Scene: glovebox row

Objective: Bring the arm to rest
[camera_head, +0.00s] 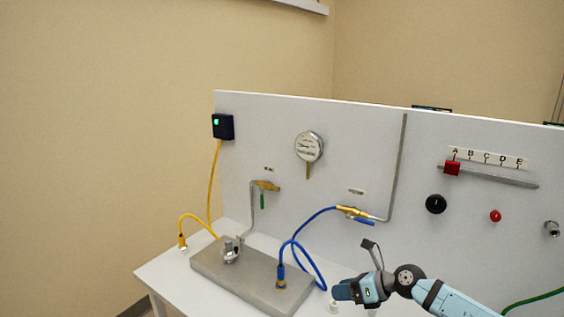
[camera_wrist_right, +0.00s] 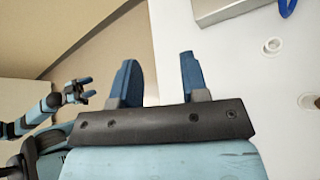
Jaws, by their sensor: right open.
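My right arm (camera_head: 455,302) is light blue and black and comes in from the lower right in the head view. Its gripper (camera_head: 340,292) is low over the front of the white table. In the right wrist view the right gripper (camera_wrist_right: 158,58) has two blue fingers wide apart with nothing between them. My left gripper (camera_wrist_right: 88,88) shows small at the left of the right wrist view, its fingers apart and empty. It is outside the head view.
A grey metal plate (camera_head: 215,270) with fittings and hoses lies on the white table (camera_head: 165,270). Behind stands a white panel (camera_head: 380,140) with a gauge (camera_head: 309,147), a blue-handled valve (camera_head: 355,213), a red slider (camera_head: 452,168) and a black knob (camera_head: 436,204). A green hose (camera_head: 532,299) runs at right.

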